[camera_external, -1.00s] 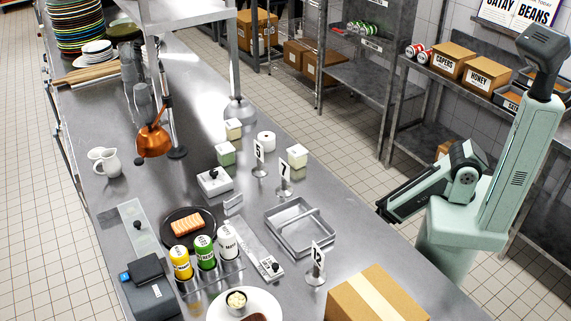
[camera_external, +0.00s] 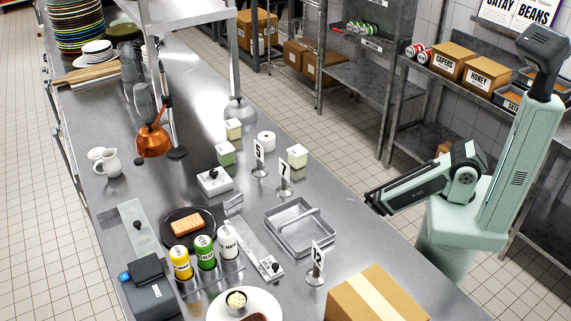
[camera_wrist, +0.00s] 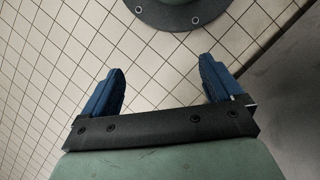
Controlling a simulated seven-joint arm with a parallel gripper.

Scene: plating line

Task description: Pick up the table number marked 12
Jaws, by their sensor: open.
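The table number marked 12 (camera_external: 317,258) stands upright on a round metal base on the steel counter, just left of a cardboard box. Two other table numbers stand farther back, one marked 5 (camera_external: 259,155) and one marked 7 (camera_external: 284,176). In the wrist view my gripper (camera_wrist: 160,85) is open and empty, its two blue fingers wide apart above the tiled floor. In the external view my forearm reaches left toward the counter's right edge, well to the right of the 12 stand. The fingers are hard to make out there.
A cardboard box (camera_external: 376,300) stands right of the 12 stand. A metal tray (camera_external: 273,218) with a bar lies behind it. Sauce bottles (camera_external: 204,252) in a rack and a white plate (camera_external: 270,300) are to its left.

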